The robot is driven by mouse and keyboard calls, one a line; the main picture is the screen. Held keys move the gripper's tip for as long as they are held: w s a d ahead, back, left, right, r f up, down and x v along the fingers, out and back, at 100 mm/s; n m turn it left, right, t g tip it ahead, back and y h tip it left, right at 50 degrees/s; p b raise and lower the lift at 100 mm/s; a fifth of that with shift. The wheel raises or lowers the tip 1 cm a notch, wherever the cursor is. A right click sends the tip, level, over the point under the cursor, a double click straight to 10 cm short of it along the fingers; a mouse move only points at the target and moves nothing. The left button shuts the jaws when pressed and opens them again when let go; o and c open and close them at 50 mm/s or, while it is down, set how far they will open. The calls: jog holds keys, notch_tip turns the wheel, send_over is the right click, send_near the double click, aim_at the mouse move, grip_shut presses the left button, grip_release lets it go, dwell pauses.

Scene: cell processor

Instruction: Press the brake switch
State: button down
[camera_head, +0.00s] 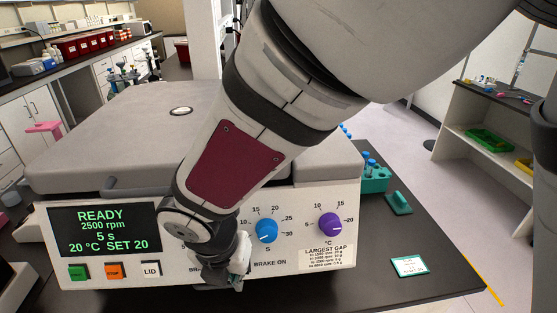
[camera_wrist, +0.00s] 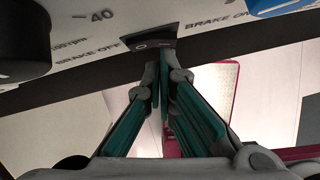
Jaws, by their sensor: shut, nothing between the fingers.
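The brake switch (camera_wrist: 152,36) is a small black rocker in the wrist view, set in the machine's white front panel between the BRAKE OFF and BRAKE ON labels. An O mark shows on its left half and a short line on its right half. My gripper (camera_wrist: 162,70) is shut and empty, its fingertips together just at the switch's lower edge in the picture. I cannot tell whether they touch it. In the head view my gripper (camera_head: 222,274) stands in front of the lower panel and hides the switch.
The cell processor (camera_head: 300,195) has a lit READY display (camera_head: 103,228), green (camera_head: 79,272) and orange (camera_head: 115,271) buttons, a LID button (camera_head: 151,270), a blue knob (camera_head: 266,230) and a purple knob (camera_head: 330,224) close around my gripper. The dark bench (camera_head: 440,260) is mostly clear at right.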

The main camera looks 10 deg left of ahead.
jog(key=shift+w+d+f+n, duration=0.1)
jog(key=shift+w+d+n, duration=0.05)
jog(key=shift+w+n, duration=0.2)
jog(key=shift+s, duration=0.1)
dwell(0.4)
jog(key=shift+s+a, duration=0.1)
jog(key=shift+a, duration=0.7)
